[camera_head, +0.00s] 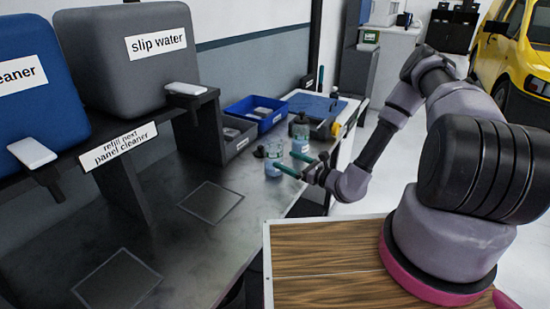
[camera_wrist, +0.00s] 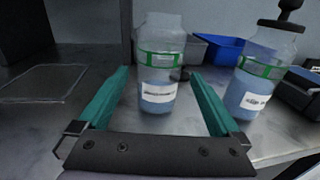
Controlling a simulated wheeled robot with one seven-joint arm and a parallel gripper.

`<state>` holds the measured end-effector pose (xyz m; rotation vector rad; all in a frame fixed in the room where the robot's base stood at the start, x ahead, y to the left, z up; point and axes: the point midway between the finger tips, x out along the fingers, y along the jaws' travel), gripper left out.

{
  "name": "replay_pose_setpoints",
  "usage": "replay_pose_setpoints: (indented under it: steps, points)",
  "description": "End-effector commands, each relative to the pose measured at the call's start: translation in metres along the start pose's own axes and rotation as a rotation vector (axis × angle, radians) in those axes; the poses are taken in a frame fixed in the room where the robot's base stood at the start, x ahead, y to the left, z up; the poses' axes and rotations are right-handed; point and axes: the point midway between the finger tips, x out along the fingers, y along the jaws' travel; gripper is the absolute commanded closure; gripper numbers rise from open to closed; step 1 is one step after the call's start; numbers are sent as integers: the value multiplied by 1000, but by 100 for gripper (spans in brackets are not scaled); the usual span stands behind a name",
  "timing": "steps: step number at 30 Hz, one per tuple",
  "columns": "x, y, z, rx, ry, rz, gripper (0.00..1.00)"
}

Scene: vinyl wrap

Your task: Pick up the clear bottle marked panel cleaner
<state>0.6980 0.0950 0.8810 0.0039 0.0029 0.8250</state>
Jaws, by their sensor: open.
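A clear bottle (camera_wrist: 160,70) with blue liquid, a green band and a white label stands upright on the bench, between and just beyond my gripper's teal fingers in the wrist view. The label is too small to read. It also shows in the head view (camera_head: 273,163), close to the fingertips. My gripper (camera_wrist: 162,90) is open, with nothing held; it also shows in the head view (camera_head: 282,163). A second similar bottle (camera_wrist: 262,75) with a dark pump top stands to the right, outside the fingers; it also shows in the head view (camera_head: 300,135).
A blue bin (camera_head: 256,113) and a grey bin (camera_head: 232,138) stand behind the bottles. A grey tank labelled slip water (camera_head: 110,65) and a blue tank (camera_head: 35,100) sit on a shelf above the dark bench (camera_head: 180,260). Bare bench lies left of the bottles.

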Motion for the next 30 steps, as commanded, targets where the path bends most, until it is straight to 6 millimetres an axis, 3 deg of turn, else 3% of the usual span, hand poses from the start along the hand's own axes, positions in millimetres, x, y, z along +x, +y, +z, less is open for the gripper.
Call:
replay_pose_setpoints:
  steps: [6,13,21,30]
  points:
    - [35,1,2,-3,-3,4,0]
    - [53,0,3,-3,-2,3,0]
    - [91,0,7,-2,-3,4,0]
    - [96,1,7,-1,-1,4,0]
